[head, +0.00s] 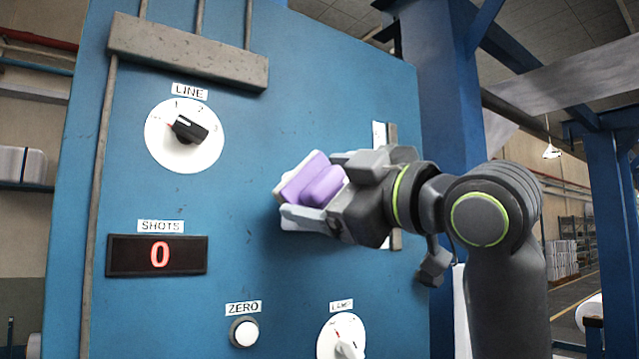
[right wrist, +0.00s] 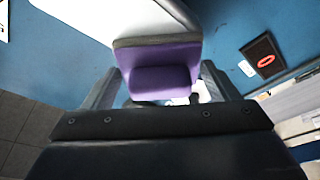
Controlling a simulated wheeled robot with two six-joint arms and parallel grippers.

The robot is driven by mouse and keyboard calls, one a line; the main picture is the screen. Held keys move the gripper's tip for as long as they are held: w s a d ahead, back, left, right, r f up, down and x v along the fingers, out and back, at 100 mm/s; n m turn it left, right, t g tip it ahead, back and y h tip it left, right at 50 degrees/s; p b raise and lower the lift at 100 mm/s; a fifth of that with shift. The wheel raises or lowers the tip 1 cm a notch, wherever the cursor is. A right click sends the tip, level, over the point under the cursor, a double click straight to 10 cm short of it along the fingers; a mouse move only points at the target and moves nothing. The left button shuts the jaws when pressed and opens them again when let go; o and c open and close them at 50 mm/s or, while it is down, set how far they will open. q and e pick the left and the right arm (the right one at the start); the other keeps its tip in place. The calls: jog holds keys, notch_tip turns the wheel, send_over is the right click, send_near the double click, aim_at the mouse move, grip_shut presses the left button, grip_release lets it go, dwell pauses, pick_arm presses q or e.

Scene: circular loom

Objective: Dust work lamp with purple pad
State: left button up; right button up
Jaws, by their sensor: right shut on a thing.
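The purple pad (head: 308,178), a purple block with a pale backing, is held in my right gripper (head: 318,190) in front of the blue panel. In the right wrist view the pad (right wrist: 165,80) sits between the two grey fingers, its grey edge facing away from me. A tall pale strip with a grey bar (head: 393,134) stands behind my right gripper and may be the work lamp; its middle is hidden. In the right wrist view a white surface with a dark edge (right wrist: 115,14) lies just beyond the pad. I cannot tell whether they touch. My left gripper is out of view.
The blue panel (head: 245,130) carries a LINE dial (head: 185,134), a red SHOTS display reading 0 (head: 158,255), a white ZERO button (head: 245,332) and another white dial (head: 340,338) at the bottom. A grey bar (head: 187,52) juts out at the top.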

jog(key=w+d, duration=0.2)
jog(key=shift+d+p, duration=0.3)
jog(key=shift+d, duration=0.05)
jog(key=shift+s+a, duration=0.1)
jog(key=shift+s+a+b, duration=0.35)
jog(key=shift+s+a, duration=0.25)
jog(key=shift+a, duration=0.2)
jog(key=shift+s+a+b, duration=0.35)
jog(key=shift+s+a, duration=0.2)
jog(key=shift+a, duration=0.25)
jog(key=shift+s+d+f+b, duration=0.1)
jog(key=shift+s+d+b, duration=0.3)
jog(key=shift+s, duration=0.1)
jog(key=shift+s+d+b, duration=0.3)
jog(key=shift+s+d, duration=0.35)
jog(key=shift+s, duration=0.25)
jog(key=shift+s+d+b, duration=0.25)
jog(key=shift+s+d, duration=0.35)
jog(key=shift+s, duration=0.3)
